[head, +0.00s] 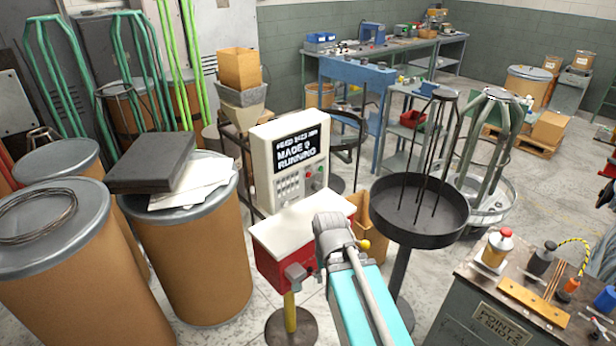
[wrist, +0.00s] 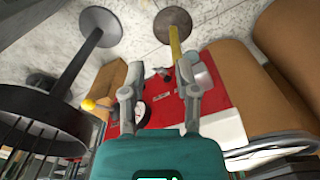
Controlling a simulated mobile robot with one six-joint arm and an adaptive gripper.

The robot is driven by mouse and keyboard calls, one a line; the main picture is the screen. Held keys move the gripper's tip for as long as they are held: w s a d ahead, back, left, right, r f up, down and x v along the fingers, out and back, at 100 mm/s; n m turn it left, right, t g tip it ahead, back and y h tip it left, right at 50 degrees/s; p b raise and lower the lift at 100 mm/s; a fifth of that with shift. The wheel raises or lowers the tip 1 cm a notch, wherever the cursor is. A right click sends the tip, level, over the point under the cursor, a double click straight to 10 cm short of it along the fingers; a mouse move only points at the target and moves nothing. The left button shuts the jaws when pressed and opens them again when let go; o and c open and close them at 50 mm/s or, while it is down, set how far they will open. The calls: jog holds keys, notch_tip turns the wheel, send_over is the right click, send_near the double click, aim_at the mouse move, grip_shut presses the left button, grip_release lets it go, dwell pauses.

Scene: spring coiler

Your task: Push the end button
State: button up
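The coiler's white control panel (head: 290,160) shows in the head view, its screen (head: 298,150) reading "MADE 0" and "RUNNING". None has a label I can read as the end button. The red machine body (head: 275,262) with a white top stands below the panel. In the wrist view my gripper (wrist: 160,72) is open and empty, its grey fingers spread over the red body (wrist: 165,112). Contact cannot be told. In the head view my arm hides part of the machine.
A black round tray on a stand (head: 420,208) is close to the right of my arm. Large brown drums (head: 190,250) stand at left. A dark workbench (head: 500,310) with bottles is at lower right. A yellow knob (wrist: 88,104) shows left of the fingers.

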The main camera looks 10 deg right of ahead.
dwell(0.3)
grip_shut()
jog(key=shift+d, duration=0.15)
dwell(1.1)
